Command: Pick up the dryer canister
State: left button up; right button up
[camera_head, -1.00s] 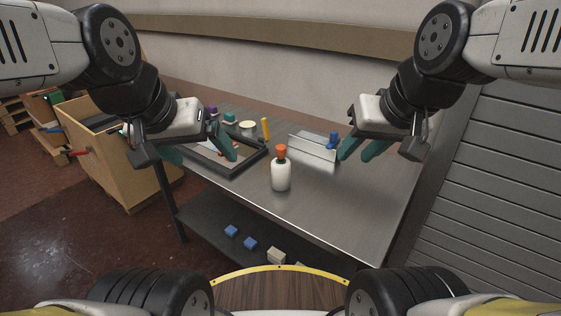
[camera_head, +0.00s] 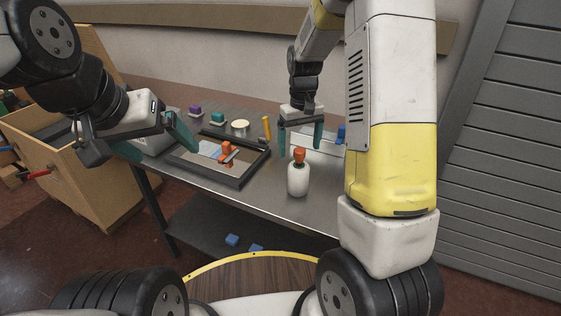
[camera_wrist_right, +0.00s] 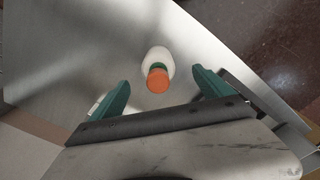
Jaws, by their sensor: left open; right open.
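The dryer canister appears to be the white bottle (camera_head: 298,181) with an orange cap and a green neck ring. It stands upright on the metal table near its front edge. My right gripper (camera_head: 300,141) is open, pointing down, above and behind the canister in the head view. In the right wrist view the canister (camera_wrist_right: 158,62) lies in line with the gap between the open fingers (camera_wrist_right: 161,84), apart from both. My left gripper (camera_head: 162,146) is open and empty at the table's left end.
A black-framed tray (camera_head: 238,178) with an orange item lies left of the canister. Behind it are a yellow cylinder (camera_head: 266,127), a cream round item (camera_head: 240,125) and small colored blocks. A wooden crate (camera_head: 75,180) stands left. Blue blocks lie on the lower shelf.

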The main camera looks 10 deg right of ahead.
aim_at(299, 165)
jog(key=shift+w+a+f, duration=0.1)
jog(key=shift+w+f, duration=0.05)
jog(key=shift+f, duration=0.3)
jog(key=f, duration=0.7)
jog(key=shift+w+d+f, duration=0.1)
jog(key=shift+w+d, duration=0.15)
jog(key=shift+w, duration=0.1)
grip_shut()
